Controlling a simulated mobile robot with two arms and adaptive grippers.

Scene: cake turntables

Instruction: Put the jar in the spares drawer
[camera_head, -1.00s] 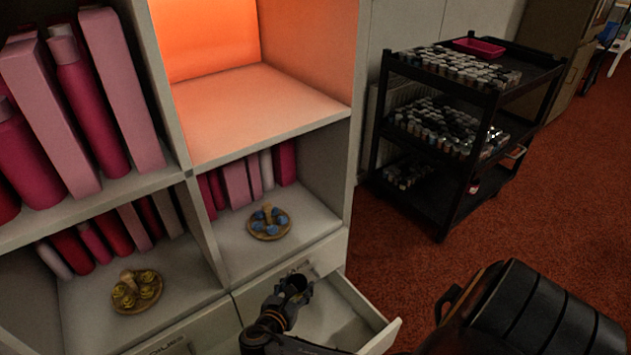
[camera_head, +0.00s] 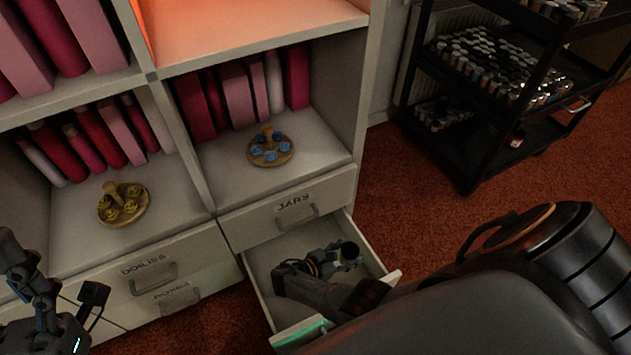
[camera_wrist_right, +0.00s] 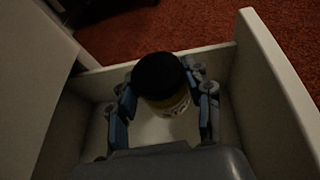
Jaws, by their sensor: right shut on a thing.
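The jar (camera_wrist_right: 163,80) has a black lid and a pale, labelled body in the right wrist view. My right gripper (camera_wrist_right: 165,98) is shut on it, with one finger on each side. In the head view, my right gripper (camera_head: 328,262) and the jar's dark lid (camera_head: 349,251) are inside an open lower drawer (camera_head: 262,290). The drawer's front label is not visible. I cannot tell whether the jar touches the drawer floor. My left gripper (camera_head: 55,285) is at the lower left, in front of the cabinet, with its fingers apart and empty.
Above the open drawer is a shut drawer labelled JARS (camera_head: 292,207). A drawer labelled DOILIES (camera_head: 150,272) is shut at left. Turntables with blue (camera_head: 270,149) and yellow (camera_head: 123,204) pieces stand on shelves. A black cart (camera_head: 470,150) stands at the right on red carpet.

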